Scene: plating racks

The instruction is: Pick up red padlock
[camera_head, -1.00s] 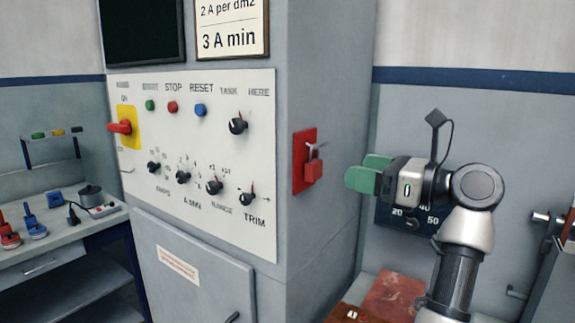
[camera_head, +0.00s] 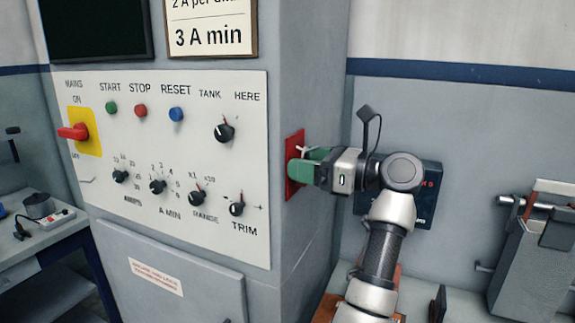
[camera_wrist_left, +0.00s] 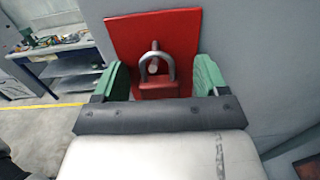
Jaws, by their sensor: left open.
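The red padlock (camera_wrist_left: 158,88) hangs by its grey shackle from a hook on a red plate (camera_wrist_left: 120,35), which also shows on the cabinet's side in the head view (camera_head: 292,187). My left gripper (camera_head: 305,167) is at the plate in the head view, and its green fingers hide the padlock there. In the left wrist view my left gripper (camera_wrist_left: 158,80) is open, with one finger on each side of the padlock. Gaps show between the fingers and the padlock. The lower part of the padlock is hidden behind the gripper's body. My right gripper is not in view.
The grey cabinet (camera_head: 310,80) with a white control panel (camera_head: 95,210) of knobs and buttons stands left of the gripper. A workbench (camera_head: 60,230) is at the far left. A dark box (camera_head: 425,190) is on the wall behind my arm.

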